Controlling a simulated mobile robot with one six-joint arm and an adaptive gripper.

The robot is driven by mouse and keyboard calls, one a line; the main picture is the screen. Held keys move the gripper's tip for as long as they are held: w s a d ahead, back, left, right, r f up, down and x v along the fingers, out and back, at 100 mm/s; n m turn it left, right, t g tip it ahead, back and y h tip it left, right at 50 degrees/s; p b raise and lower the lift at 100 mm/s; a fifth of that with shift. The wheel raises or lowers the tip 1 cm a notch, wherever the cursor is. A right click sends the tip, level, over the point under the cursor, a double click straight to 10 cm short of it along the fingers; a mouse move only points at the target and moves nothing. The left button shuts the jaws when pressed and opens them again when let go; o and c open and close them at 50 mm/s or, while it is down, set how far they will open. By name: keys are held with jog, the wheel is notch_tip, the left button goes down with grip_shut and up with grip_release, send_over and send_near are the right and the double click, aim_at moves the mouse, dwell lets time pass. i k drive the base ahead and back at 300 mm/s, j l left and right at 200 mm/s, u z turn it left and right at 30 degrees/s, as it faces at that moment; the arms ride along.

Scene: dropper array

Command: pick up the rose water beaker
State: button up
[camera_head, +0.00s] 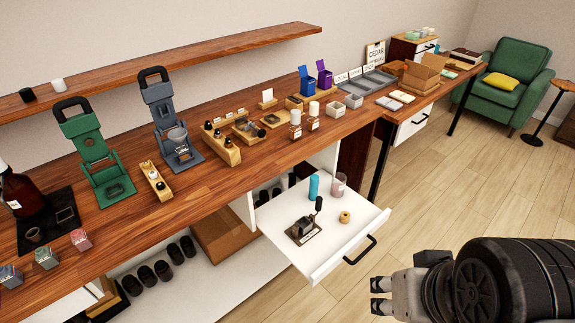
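A small clear container with pinkish contents (338,186) stands upright at the back right of the open white drawer (345,238). It looks like the rose water beaker, but I cannot read any label on it. A glass vessel (178,137) sits in the grey press on the counter; its contents are unclear. My gripper (377,295) is at the lower right, in front of the drawer and apart from it. Its two fingers are spread, with nothing visible between them.
In the drawer, a blue cylinder (314,187) stands just left of the pinkish container, with a dark metal device (304,229) and a small tan ring (345,217) nearer. The drawer's black handle (361,250) juts out. The wooden counter (225,187) is crowded; floor right of the drawer is clear.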

aim_at(338, 186)
jog(key=i+z, duration=0.45)
jog(key=i, duration=1.05)
